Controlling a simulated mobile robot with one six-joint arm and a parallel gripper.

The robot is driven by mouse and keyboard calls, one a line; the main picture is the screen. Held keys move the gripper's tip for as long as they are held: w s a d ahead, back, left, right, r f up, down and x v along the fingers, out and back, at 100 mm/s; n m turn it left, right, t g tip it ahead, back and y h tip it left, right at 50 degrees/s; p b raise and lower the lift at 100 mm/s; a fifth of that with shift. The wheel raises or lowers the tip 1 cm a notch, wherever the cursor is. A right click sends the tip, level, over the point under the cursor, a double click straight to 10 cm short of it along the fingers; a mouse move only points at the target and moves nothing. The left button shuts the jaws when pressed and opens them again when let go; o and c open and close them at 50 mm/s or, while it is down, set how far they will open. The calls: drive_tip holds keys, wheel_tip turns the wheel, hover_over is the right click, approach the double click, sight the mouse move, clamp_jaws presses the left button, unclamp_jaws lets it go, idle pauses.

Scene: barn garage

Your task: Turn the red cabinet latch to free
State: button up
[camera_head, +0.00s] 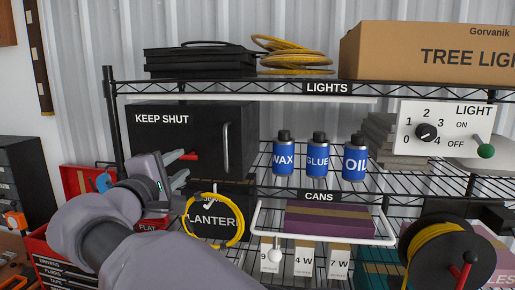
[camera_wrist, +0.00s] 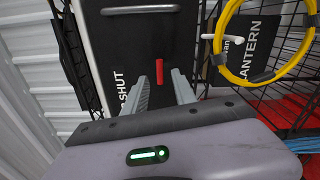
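The red latch (camera_head: 188,155) is a short bar on the front of the black cabinet (camera_head: 205,125) marked KEEP SHUT. It lies roughly level in the head view. In the wrist view the red latch (camera_wrist: 159,72) stands upright in the picture, beyond and between the fingertips. My gripper (camera_head: 182,176) is in front of the cabinet, just below the latch. In the wrist view my gripper (camera_wrist: 162,88) has its two grey fingers spread apart with nothing between them. Whether a finger touches the latch or the door cannot be told.
The cabinet's grey handle (camera_head: 226,147) is right of the latch. A yellow cable ring (camera_head: 241,222) hangs below, in front of the LANTERN box. Blue bottles (camera_head: 317,157) stand on the wire shelf. A white rail (camera_head: 325,237) juts out lower right. A light switch panel (camera_head: 445,128) is at right.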

sight(188, 158)
drive_tip(key=w+p, duration=0.1)
drive_tip(key=w, duration=0.4)
drive_tip(key=shift+d, duration=0.15)
drive_tip(key=shift+s, duration=0.1)
